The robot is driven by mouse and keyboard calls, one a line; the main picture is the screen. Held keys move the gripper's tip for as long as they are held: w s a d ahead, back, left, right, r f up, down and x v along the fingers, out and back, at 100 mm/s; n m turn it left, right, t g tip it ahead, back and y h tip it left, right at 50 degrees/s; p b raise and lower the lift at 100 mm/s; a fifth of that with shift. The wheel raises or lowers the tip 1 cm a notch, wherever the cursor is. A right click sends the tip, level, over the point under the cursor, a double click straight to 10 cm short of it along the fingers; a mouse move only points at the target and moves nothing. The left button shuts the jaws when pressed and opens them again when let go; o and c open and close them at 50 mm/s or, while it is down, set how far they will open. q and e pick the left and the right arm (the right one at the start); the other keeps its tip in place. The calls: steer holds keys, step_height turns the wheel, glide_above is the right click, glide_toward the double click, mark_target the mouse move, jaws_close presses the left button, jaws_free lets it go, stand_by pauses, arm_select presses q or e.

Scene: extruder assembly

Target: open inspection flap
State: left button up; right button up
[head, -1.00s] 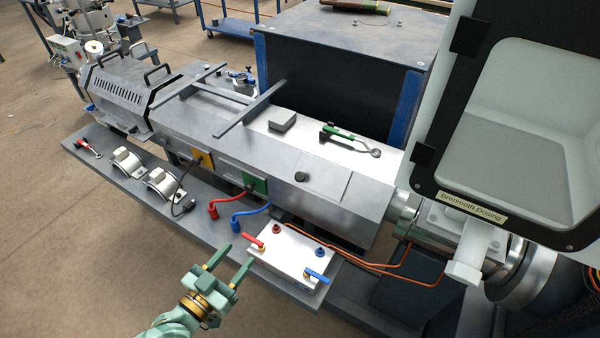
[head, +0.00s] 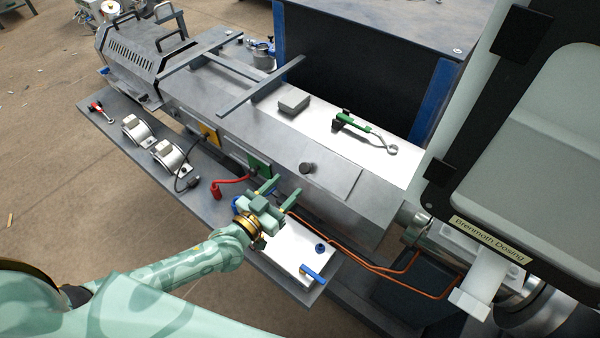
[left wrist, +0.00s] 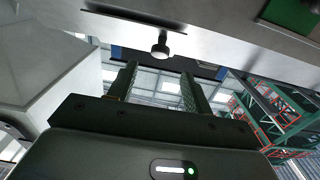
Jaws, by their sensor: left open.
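The inspection flap (head: 335,180) looks like the flat rectangular panel on the sloping front face of the long grey housing. It lies flush and appears closed. A dark round knob (head: 307,168) stands out at its left end. The knob also shows in the left wrist view (left wrist: 160,46), just beyond and above the fingertips. My left gripper (head: 281,188) is open and empty, below and slightly left of the knob, apart from it. Its two fingers (left wrist: 158,74) show spread in the left wrist view. My right gripper is not in view.
Below my gripper is a white valve box (head: 294,258) with a blue lever (head: 313,272); my gripper hides part of it. A green-handled tool (head: 358,125) and grey block (head: 293,102) lie on top. A large hopper (head: 530,150) stands right.

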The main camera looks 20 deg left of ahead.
mark_target(303, 169)
arm_select(q)
steer(key=b+x, duration=0.1)
steer(key=x, duration=0.5)
steer(key=shift+w, duration=0.25)
